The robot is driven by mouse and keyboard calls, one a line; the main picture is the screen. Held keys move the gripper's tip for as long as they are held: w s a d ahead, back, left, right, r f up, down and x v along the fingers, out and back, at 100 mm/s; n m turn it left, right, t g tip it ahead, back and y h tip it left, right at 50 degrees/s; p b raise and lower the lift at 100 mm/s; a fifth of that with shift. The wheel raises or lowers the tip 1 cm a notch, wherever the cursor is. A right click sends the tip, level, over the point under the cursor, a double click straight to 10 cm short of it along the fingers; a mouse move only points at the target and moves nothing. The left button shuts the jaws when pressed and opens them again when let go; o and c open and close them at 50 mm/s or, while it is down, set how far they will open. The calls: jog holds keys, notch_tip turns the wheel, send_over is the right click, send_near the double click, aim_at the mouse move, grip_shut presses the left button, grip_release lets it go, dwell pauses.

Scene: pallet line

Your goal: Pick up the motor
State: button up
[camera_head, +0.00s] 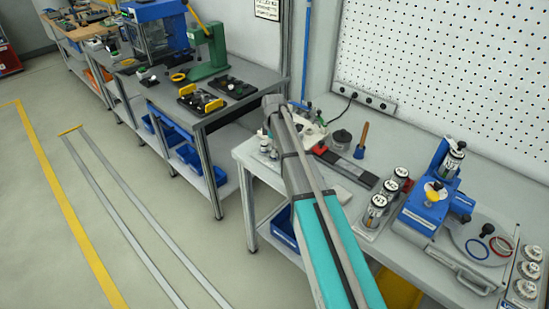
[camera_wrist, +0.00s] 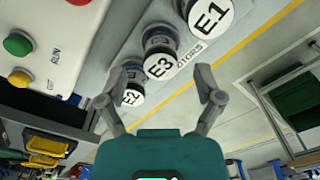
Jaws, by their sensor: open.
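E2 is partly behind the left finger. My fingers are not clear in the head view.
In the wrist view, a white panel (camera_wrist: 50,45) with green, yellow and red buttons stands close at left. In the head view, the grey bench (camera_head: 250,154) also holds a wooden-handled tool (camera_head: 361,140) and round white-topped parts (camera_head: 525,288) at far right. Open floor lies left.

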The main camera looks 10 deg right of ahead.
jog(key=shift+f+b, duration=0.7)
jog(key=shift+f, duration=0.25)
grip_shut()
